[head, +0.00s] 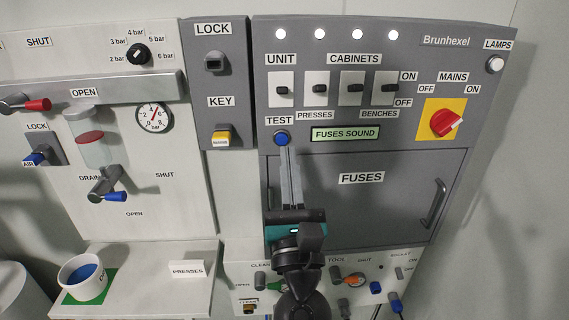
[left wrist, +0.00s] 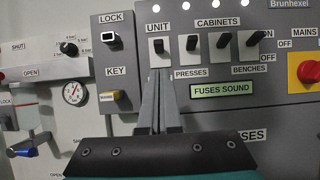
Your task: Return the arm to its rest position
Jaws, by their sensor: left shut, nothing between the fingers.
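My left gripper (head: 285,150) is shut and empty. Its fingertips are at the blue TEST button (head: 281,138) on the grey Brunhexel panel (head: 480,35); I cannot tell whether they touch it. In the left wrist view the shut fingers (left wrist: 160,75) point at the panel below the UNIT switch (left wrist: 159,46) and hide the button. The green display (head: 345,133) reads FUSES SOUND. The several lamps along the panel top (head: 320,34) are lit white. My right gripper is in neither view.
The grey FUSES door (head: 390,200) with its handle (head: 434,204) is right of my arm. The red MAINS knob (head: 446,122) sits on a yellow plate. A white shelf (head: 150,290) holds a cup (head: 82,275) at lower left. Valves and small knobs stick out below the door.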

